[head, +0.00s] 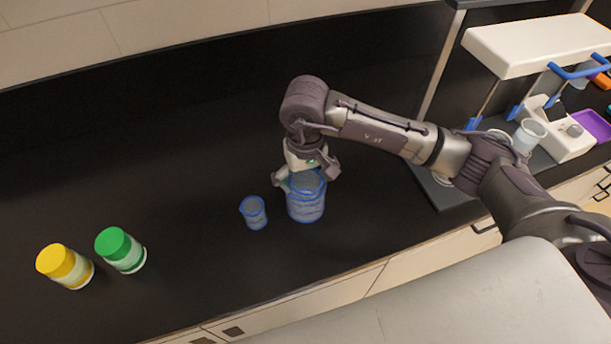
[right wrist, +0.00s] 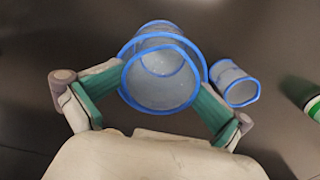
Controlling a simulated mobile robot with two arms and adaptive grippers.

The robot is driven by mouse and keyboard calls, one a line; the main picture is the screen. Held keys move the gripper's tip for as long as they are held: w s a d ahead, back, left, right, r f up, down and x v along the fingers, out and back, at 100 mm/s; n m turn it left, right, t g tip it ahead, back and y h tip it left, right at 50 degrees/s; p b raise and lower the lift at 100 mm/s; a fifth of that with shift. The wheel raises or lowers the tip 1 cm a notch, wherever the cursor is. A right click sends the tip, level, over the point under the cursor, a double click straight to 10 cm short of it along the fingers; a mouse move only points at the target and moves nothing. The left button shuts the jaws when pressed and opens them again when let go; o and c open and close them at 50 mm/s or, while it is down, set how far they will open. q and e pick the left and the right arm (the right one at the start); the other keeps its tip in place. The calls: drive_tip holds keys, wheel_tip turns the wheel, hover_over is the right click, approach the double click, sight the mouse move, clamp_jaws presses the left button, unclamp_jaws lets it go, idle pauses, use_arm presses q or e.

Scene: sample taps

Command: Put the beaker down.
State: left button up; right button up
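The larger beaker (head: 307,205) is clear with blue outlines and stands upright at the middle of the dark counter. I cannot tell whether its base touches the counter. My right gripper (head: 305,178) comes down on it from above, at its upper part. In the right wrist view, the beaker (right wrist: 165,85) sits between the green finger pads of my right gripper (right wrist: 162,95), which meet it on both sides near the rim. A smaller beaker (head: 254,213) stands just to its left, apart from it; it also shows in the right wrist view (right wrist: 235,84). My left gripper is not in view.
A yellow-capped jar (head: 66,266) and a green-capped jar (head: 121,250) stand at the left.

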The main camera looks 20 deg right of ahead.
drive_tip(key=shift+w, duration=0.1)
drive_tip(key=shift+r, duration=0.15)
drive_tip(key=shift+r+p, duration=0.8)
drive_tip(key=shift+p, duration=0.4)
drive_tip(key=shift+w+r+b, duration=0.1)
drive_tip(key=shift+r+b, duration=0.15)
drive_tip(key=shift+b, duration=0.15)
wheel_tip(320, 180, up, 11)
drive_tip(key=b, duration=0.3)
drive_tip(key=shift+r+b, duration=0.15)
drive_tip(key=shift+b, duration=0.15)
